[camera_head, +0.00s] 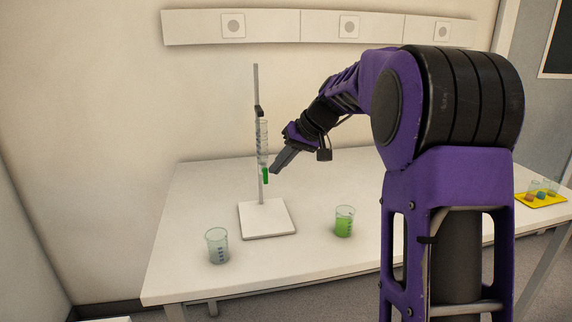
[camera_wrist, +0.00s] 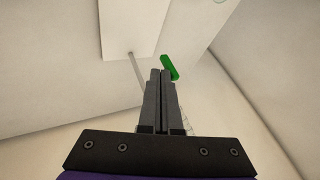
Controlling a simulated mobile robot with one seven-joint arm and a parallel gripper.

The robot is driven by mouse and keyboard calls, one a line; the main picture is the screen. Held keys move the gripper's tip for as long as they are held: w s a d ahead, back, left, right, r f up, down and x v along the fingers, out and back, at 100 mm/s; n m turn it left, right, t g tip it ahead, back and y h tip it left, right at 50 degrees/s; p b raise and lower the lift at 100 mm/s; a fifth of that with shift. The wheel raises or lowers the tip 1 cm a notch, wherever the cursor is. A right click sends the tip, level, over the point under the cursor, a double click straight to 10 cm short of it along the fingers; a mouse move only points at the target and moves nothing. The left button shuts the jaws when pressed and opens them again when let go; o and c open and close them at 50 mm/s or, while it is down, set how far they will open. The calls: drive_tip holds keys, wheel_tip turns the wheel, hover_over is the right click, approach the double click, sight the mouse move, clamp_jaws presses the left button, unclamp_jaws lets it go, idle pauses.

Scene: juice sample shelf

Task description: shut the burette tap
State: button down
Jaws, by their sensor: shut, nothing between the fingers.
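The burette (camera_head: 262,143) is a clear graduated tube clamped upright to a grey stand rod (camera_head: 256,85) on a white base plate (camera_head: 267,219). Its green tap (camera_head: 266,175) is at the lower end, its handle looking roughly vertical in the head view. My gripper (camera_head: 275,171) is beside the tap, on its right. In the wrist view the closed fingers (camera_wrist: 160,72) point toward the green tap (camera_wrist: 169,67), which shows just past the tips on the right. The fingers are together with nothing between them. I cannot tell whether they touch the tap.
A beaker with greyish contents (camera_head: 217,246) stands left of the base plate, and a beaker of green liquid (camera_head: 344,221) stands right of it. A yellow tray (camera_head: 541,199) with small items is at the far right. The white table (camera_head: 190,210) is otherwise mostly clear.

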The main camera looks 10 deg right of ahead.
sight(264, 168)
drive_tip(key=shift+a+r+h+p, duration=0.3)
drive_tip(key=shift+h+p, duration=0.55)
drive_tip(key=shift+h, duration=0.05)
drive_tip(key=a+n+h+p, duration=0.1)
drive_tip(key=h, duration=0.2)
drive_tip(key=a+h+p, duration=0.1)
drive_tip(key=h, duration=0.2)
drive_tip(key=a+n+h+p, duration=0.1)
drive_tip(key=a+h, duration=0.1)
drive_tip(key=h, duration=0.1)
drive_tip(key=shift+r+n, duration=0.15)
drive_tip(key=shift+n, duration=0.15)
drive_tip(key=h, duration=0.1)
drive_tip(key=a+h+b, duration=0.1)
drive_tip(key=h, duration=0.1)
drive_tip(key=n+h, duration=0.1)
drive_tip(key=h, duration=0.1)
drive_tip(key=shift+a+f+t, duration=0.3)
drive_tip(key=shift+a+f, duration=0.05)
drive_tip(key=shift+f, duration=0.05)
drive_tip(key=shift+a+f, duration=0.1)
idle(0.5)
